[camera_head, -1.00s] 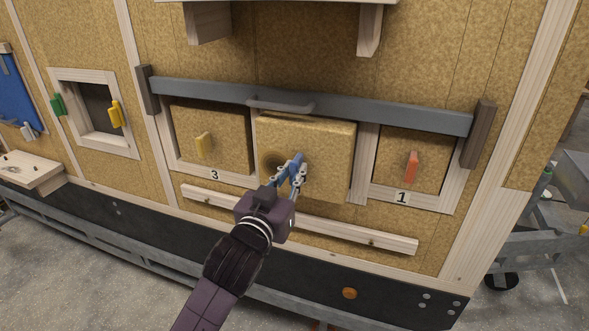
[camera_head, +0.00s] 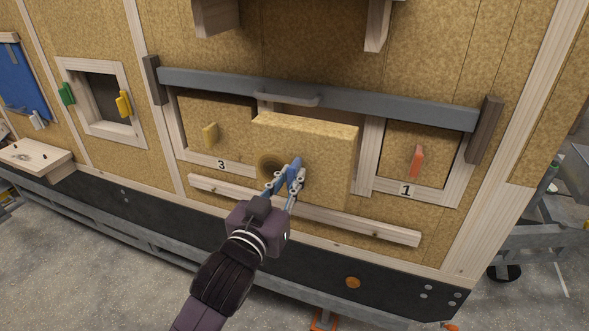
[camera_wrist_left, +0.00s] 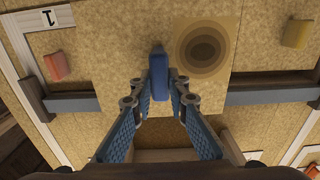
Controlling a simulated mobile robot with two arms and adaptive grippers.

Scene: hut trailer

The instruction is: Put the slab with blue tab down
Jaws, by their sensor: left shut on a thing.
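The slab (camera_head: 325,155) is a square wood-chip board with a dark round knot on its face. It stands upright in front of the middle opening of the wall, its top edge clear of the frame. Its blue tab (camera_head: 297,165) is between the fingers of my left gripper (camera_head: 288,178), which is shut on it. In the left wrist view the blue tab (camera_wrist_left: 159,78) sits between the fingertips, with the slab face (camera_wrist_left: 213,90) beyond. The slab hides most of the opening. My right gripper is not in view.
A grey bar (camera_head: 400,112) with a handle (camera_head: 290,99) runs above the openings. A pale wooden ledge (camera_head: 390,229) runs below, partly behind the slab. Panel 3 has a yellow tab (camera_head: 210,133); panel 1 has a red tab (camera_head: 416,161). A framed window (camera_head: 134,137) is at left.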

